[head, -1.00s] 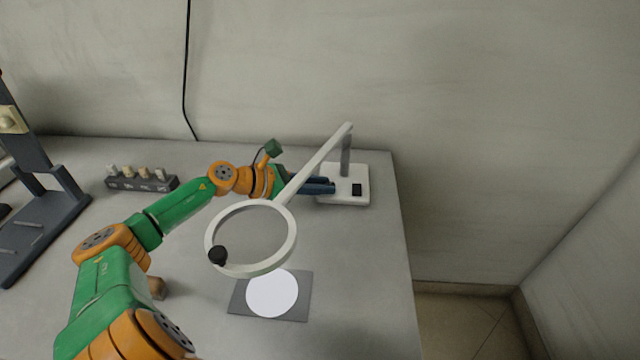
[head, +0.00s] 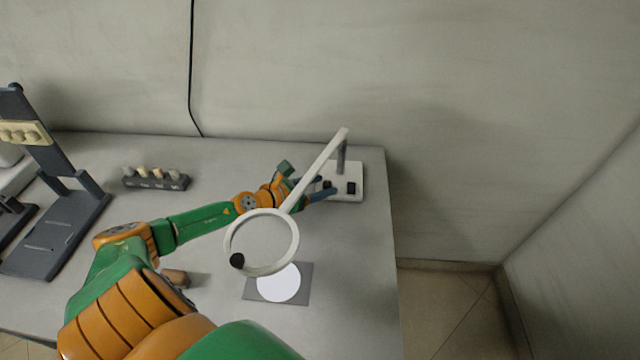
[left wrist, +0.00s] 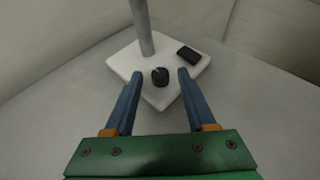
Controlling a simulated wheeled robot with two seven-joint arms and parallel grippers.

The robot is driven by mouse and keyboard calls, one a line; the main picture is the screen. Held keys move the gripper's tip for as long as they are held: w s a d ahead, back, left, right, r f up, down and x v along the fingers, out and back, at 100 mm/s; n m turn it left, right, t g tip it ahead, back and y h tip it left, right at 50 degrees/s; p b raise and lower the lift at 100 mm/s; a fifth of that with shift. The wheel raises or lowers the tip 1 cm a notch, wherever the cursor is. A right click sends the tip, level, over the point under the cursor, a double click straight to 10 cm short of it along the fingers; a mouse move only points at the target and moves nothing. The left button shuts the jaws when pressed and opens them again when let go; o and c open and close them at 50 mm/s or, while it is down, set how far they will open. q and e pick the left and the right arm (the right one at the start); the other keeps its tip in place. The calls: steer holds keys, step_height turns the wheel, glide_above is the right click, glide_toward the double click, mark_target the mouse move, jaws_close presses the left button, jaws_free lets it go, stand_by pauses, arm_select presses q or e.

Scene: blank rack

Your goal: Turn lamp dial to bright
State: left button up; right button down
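The lamp has a white base (head: 347,194), a grey post (head: 341,157), a slanting white arm (head: 322,165) and a white ring head (head: 232,243). In the left wrist view, the black round dial (left wrist: 160,76) stands on the white base (left wrist: 163,99), with a light mark on its top. My left gripper (left wrist: 160,74) is open, its blue fingers on either side of the dial with gaps on both sides. In the head view the left gripper (head: 326,188) is at the base's left side, partly behind the lamp arm. My right gripper is not in view.
A black rectangular switch (left wrist: 188,54) sits on the base near the dial. A grey mat (head: 304,288) with a white disc (head: 279,284) lies below the ring. A dark rack (head: 157,181) with several pegs and a dark stand (head: 60,230) are to the left.

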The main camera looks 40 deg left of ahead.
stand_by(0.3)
arm_select(q)
steer(key=shift+s+a, duration=0.15)
steer(key=shift+s, duration=0.2)
steer(key=v, duration=0.5)
steer(key=shift+r+b, duration=0.1)
steer(key=shift+b, duration=0.25)
steer(key=shift+s+a+r, duration=0.1)
steer(key=shift+s+r, duration=0.2)
steer(key=shift+s, duration=0.3)
